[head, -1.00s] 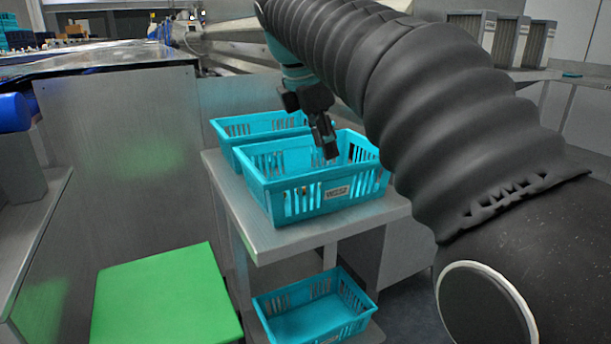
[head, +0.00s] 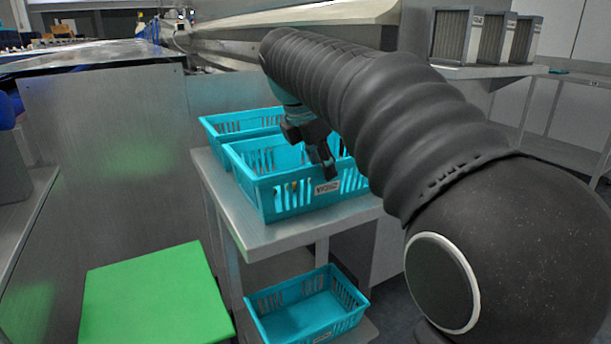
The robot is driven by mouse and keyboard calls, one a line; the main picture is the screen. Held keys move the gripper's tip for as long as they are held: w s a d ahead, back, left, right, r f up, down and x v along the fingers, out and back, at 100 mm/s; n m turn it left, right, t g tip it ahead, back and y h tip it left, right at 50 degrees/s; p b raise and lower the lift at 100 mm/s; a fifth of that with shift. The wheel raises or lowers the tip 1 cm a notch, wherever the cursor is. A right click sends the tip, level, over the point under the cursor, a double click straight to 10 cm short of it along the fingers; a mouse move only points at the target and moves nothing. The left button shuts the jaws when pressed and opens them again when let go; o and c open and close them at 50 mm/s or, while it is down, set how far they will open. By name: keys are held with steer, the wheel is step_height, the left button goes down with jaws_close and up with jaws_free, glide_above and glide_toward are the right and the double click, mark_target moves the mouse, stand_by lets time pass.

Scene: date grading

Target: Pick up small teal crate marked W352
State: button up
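A small teal crate (head: 276,200) with slatted walls stands on the upper shelf of a metal stand. Its near wall bears a white label (head: 327,188); the characters are blurred but look like W352. My gripper (head: 328,172) points down at this crate, its fingertips at the near wall's rim just above the label. Whether the fingers straddle or touch the rim, and whether they are open or shut, I cannot tell. My arm hides the crate's right end.
A second teal crate (head: 212,128) stands close behind the first. Another teal crate (head: 258,326) sits on the lower shelf. A green surface (head: 155,295) lies at the lower left. The metal shelf (head: 248,235) has a bare strip in front of the labelled crate.

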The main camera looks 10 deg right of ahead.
mark_target(330, 185)
steer(key=x, duration=0.4)
steer(key=shift+s+d+f+b, duration=0.1)
steer(key=shift+d+f+b, duration=0.05)
steer(key=shift+d+b, duration=0.15)
jaws_close()
